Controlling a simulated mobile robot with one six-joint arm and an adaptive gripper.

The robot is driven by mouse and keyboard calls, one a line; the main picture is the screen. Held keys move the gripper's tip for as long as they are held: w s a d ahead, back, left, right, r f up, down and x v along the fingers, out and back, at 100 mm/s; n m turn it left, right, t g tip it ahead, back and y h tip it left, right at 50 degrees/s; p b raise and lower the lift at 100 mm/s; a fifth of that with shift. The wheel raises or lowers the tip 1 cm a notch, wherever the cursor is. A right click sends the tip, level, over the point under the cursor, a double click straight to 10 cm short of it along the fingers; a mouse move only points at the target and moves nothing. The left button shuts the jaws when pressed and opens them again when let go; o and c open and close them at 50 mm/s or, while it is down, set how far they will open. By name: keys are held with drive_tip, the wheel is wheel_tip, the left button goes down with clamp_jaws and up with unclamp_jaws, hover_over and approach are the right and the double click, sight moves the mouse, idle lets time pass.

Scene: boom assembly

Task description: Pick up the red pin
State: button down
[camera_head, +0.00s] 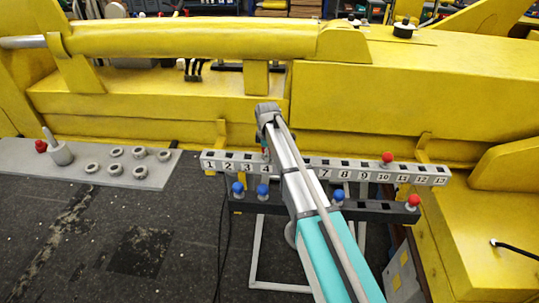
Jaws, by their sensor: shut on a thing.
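A red pin (387,158) stands in the numbered rail (216,155) at about slot 10. Another red pin (413,201) stands at the right end of the dark lower rail (372,206). A third red knob (41,146) shows at the left end of the grey plate. My gripper (266,146) is at the far end of my arm, over the numbered rail near slots 4 and 5. Only a little of it shows below the wrist. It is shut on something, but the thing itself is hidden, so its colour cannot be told.
Blue pins (237,188) stand in the lower rail, two left of my arm and one (337,195) right of it. The grey plate (150,178) at left carries several rings and a grey peg (60,153). The yellow boom (400,100) closes off the back.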

drive_tip(key=shift+r, duration=0.15)
wheel_tip(320, 180, up, 10)
drive_tip(key=p, duration=0.9)
drive_tip(key=shift+f+p, duration=0.2)
drive_tip(key=shift+p, duration=0.2)
drive_tip(key=shift+s, duration=0.15)
